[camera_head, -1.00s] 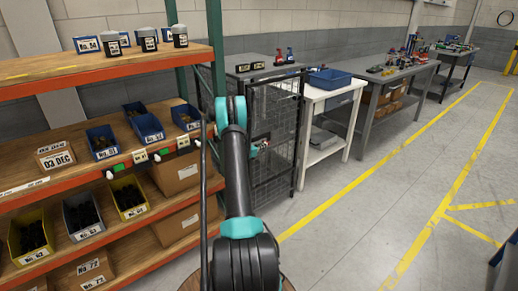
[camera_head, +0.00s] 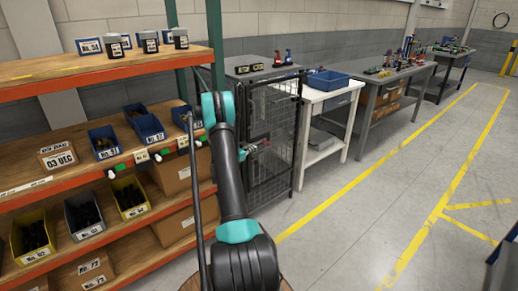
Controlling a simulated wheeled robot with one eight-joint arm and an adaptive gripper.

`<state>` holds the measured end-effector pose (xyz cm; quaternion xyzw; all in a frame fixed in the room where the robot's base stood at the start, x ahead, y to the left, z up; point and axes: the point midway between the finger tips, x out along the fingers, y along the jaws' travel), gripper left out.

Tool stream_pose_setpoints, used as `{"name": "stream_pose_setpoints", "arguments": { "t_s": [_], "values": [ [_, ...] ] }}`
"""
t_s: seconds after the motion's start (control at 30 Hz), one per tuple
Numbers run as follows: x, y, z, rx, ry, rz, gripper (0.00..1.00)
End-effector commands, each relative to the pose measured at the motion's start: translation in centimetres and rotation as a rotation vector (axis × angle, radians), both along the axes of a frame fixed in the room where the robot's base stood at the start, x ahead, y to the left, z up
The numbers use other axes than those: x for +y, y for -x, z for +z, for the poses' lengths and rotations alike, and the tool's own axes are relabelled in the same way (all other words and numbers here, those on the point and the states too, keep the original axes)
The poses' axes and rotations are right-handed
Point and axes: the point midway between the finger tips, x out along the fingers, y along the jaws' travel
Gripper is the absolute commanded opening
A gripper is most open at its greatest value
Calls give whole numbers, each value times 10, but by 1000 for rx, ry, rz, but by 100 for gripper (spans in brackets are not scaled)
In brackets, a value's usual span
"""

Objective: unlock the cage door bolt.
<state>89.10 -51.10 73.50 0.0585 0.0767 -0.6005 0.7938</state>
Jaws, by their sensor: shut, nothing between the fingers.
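The black wire-mesh cage (camera_head: 277,150) stands between the orange shelf rack and a white table, its door facing the aisle. A small red part (camera_head: 265,143), perhaps the bolt's handle, shows against the upper middle of the door front; it is too small to tell whether the bolt is drawn. My arm reaches up from the bottom, and its elbow hides the cage's left part. My gripper (camera_head: 252,149) is small and partly hidden beyond the forearm, shut and empty, close to the red part. I cannot tell whether they touch.
The orange rack (camera_head: 110,68) with bins and boxes stands close on the left of my arm. A white table (camera_head: 338,98) with a blue tray (camera_head: 329,80) adjoins the cage. The floor (camera_head: 370,225) to the right is clear.

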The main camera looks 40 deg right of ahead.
Motion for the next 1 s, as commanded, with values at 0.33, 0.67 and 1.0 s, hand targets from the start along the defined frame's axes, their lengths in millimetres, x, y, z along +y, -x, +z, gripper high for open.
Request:
{"name": "stream_pose_setpoints", "arguments": {
  "t_s": [0.33, 0.67, 1.0],
  "values": [
    [39, 11, 8, 0, 0, -1, 0],
    [41, 12, 8, 0, 0, -1, 0],
    [43, 12, 11, -12, -11, -2, 0]
  ]
}}
